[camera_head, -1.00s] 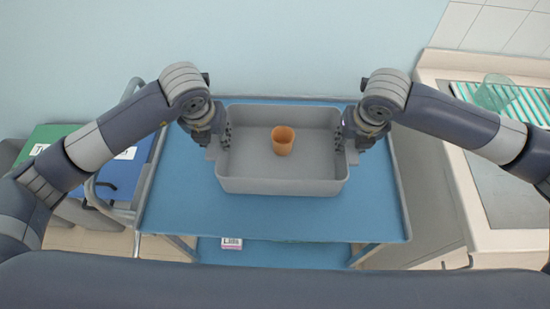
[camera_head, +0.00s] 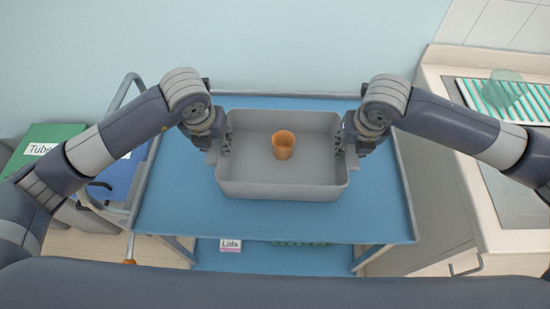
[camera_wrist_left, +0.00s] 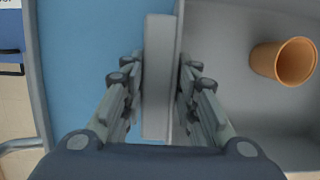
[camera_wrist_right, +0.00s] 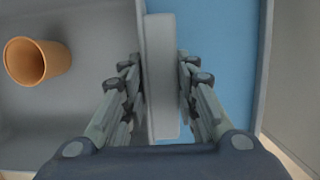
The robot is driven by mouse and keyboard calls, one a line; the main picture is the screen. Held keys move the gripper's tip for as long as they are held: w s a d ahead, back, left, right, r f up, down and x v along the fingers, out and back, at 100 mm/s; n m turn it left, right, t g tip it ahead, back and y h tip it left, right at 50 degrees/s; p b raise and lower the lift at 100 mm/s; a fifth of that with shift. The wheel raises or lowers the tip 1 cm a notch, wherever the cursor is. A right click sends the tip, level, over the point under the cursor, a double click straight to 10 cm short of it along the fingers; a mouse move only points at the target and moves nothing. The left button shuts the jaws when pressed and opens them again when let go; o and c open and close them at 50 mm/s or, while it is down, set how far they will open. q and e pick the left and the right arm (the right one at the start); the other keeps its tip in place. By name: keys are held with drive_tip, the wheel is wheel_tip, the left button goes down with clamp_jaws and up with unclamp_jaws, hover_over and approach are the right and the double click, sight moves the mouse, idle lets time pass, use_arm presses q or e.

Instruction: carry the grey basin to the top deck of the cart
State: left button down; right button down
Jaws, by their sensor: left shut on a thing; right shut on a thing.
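A counter with a green-striped rack (camera_head: 470,95) and a clear green beaker (camera_head: 504,88) stands at the right. Green (camera_head: 40,145) and blue (camera_head: 118,175) bins are at the left beside the cart's handle. A Lids box (camera_head: 230,245) sits on the lower shelf.

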use_arm(q)
drive_tip(key=shift+f+b, duration=0.4)
drive_tip(key=shift+f, duration=0.15)
use_arm(e)
drive_tip(key=shift+d+f, duration=0.15)
drive_tip(key=shift+f, duration=0.4)
use_arm(q)
drive_tip(key=c, duration=1.7)
unclamp_jaws()
drive_tip(key=shift+f, duration=0.15)
use_arm(e)
drive_tip(key=c, duration=1.7)
unclamp_jaws()
drive_tip(key=shift+f, duration=0.15)
use_arm(q)
drive_tip(key=o, duration=0.5)
drive_tip(key=shift+c, duration=0.2)
use_arm(e)
drive_tip(key=o, duration=0.5)
drive_tip(key=shift+c, duration=0.2)
use_arm(q)
drive_tip(key=shift+r, duration=0.45)
drive_tip(key=v, duration=1.1)
drive_tip(key=shift+s+r, duration=0.1)
use_arm(e)
drive_tip(key=shift+r, duration=0.3)
drive_tip(key=v, duration=1.1)
drive_tip(key=shift+s+r, duration=0.2)
drive_tip(key=shift+r, duration=0.1)
